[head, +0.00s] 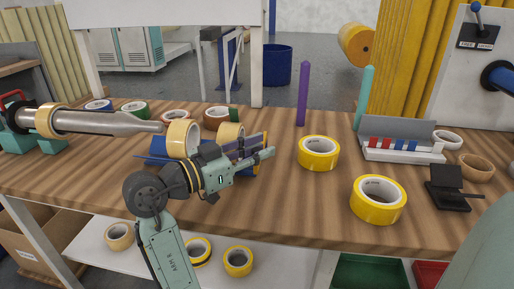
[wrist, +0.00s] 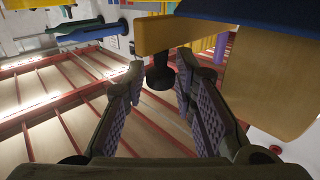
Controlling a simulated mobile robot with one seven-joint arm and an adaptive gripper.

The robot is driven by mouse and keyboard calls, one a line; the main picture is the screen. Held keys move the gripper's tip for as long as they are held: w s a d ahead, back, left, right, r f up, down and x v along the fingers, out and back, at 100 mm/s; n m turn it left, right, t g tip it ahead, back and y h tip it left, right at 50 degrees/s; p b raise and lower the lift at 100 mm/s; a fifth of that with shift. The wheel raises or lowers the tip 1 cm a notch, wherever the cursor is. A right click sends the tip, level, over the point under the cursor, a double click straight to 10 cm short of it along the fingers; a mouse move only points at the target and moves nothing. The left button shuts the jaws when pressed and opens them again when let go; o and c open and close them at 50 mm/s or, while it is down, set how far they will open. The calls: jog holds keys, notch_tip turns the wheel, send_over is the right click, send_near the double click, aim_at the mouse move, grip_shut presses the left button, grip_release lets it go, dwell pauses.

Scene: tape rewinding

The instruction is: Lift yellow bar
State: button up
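My gripper (head: 262,148) is over the left-middle of the workbench in the head view, its fingers pointing right. In the wrist view my gripper (wrist: 160,66) is open, with a clear gap between its ridged pads. A yellowish-tan bar (wrist: 165,36) crosses just beyond the fingertips there, joined in view to a large tan block (wrist: 272,85) at the right. I cannot tell for sure whether this is the yellow bar. A dark knob-like piece (wrist: 160,76) shows between the fingertips. No yellow bar is clear in the head view; my arm hides part of the bench.
Yellow tape rolls (head: 318,153) and (head: 378,199) stand right of my gripper. Tan-yellow rolls (head: 182,136) and a blue object (head: 160,147) are close behind it. A purple post (head: 303,95) and a white rack (head: 402,150) stand further back. The bench front is bare.

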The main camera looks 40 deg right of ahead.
grip_shut()
dwell(0.7)
